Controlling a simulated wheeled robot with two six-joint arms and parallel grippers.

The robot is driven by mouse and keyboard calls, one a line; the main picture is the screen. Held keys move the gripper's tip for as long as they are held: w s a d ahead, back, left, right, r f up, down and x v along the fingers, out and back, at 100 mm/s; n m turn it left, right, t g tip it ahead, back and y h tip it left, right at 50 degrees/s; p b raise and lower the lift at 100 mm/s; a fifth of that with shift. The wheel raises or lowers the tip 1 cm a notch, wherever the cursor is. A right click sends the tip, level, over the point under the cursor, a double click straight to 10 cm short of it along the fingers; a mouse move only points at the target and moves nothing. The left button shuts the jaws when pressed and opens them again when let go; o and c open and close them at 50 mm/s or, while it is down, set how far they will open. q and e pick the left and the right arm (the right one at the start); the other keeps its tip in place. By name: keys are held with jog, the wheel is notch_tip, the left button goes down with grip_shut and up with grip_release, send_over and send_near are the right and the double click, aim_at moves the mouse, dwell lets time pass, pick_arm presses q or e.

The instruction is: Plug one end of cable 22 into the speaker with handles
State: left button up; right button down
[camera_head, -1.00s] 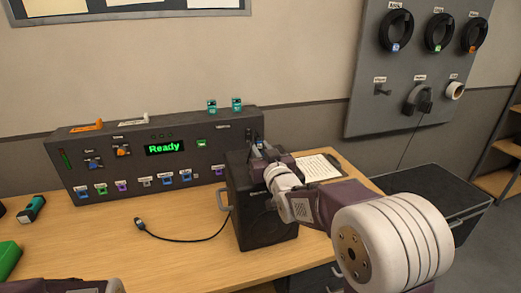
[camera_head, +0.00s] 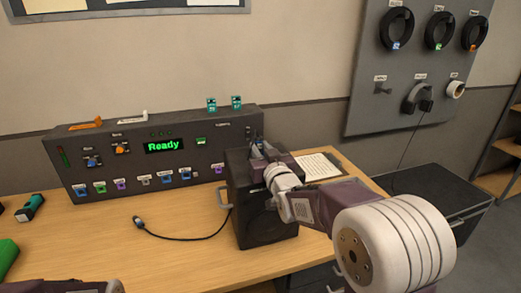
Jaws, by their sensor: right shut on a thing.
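The speaker with handles (camera_head: 262,222) is a black box on the wooden table, with a grey handle on its left side. A thin black cable (camera_head: 185,238) lies on the table left of it. One plug (camera_head: 138,222) of the cable lies free, and the rest runs behind the speaker. I cannot read a number on it. My right gripper (camera_head: 256,145) is at the speaker's top, close to the console's right end. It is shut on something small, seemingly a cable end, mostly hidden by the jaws. My left gripper is not in view; only part of my left arm shows bottom left.
A dark console (camera_head: 160,160) with a green "Ready" display and several coloured sockets stands behind. A clipboard (camera_head: 318,167) lies right of the speaker. Coiled cables (camera_head: 397,28) hang on a wall panel. A teal device (camera_head: 30,208) lies far left. The table's front left is mostly clear.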

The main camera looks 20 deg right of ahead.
jog(key=shift+f+b, duration=0.3)
jog(key=shift+b, duration=0.1)
dwell(0.4)
jog(key=shift+f, duration=0.15)
dwell(0.4)
jog(key=c, duration=1.1)
grip_release()
jog(key=shift+s, duration=0.15)
